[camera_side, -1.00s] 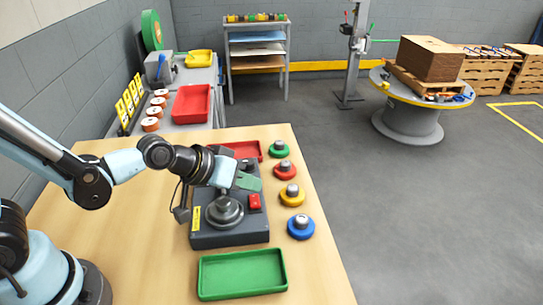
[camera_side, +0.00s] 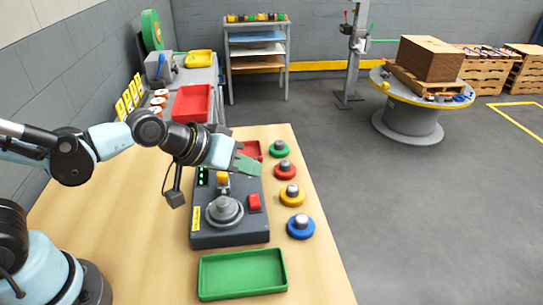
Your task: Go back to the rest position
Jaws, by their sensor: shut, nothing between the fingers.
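My gripper (camera_side: 250,163), with greenish fingers, is shut and empty. It is in the air over the back part of the dark grey machine (camera_side: 230,238), pointing right. The machine stands on the wooden table (camera_side: 130,225) and has a round grey disc holder (camera_side: 224,210), a red button (camera_side: 254,202), a yellow part (camera_side: 222,180) and lit green lights (camera_side: 202,177). My gripper hides part of the red tray (camera_side: 252,148) behind it.
A green tray (camera_side: 242,273) lies in front of the machine. Along the table's right edge stand green (camera_side: 280,149), red (camera_side: 285,170), yellow (camera_side: 292,195) and blue (camera_side: 300,226) round pieces with grey tops. The table's left side is clear.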

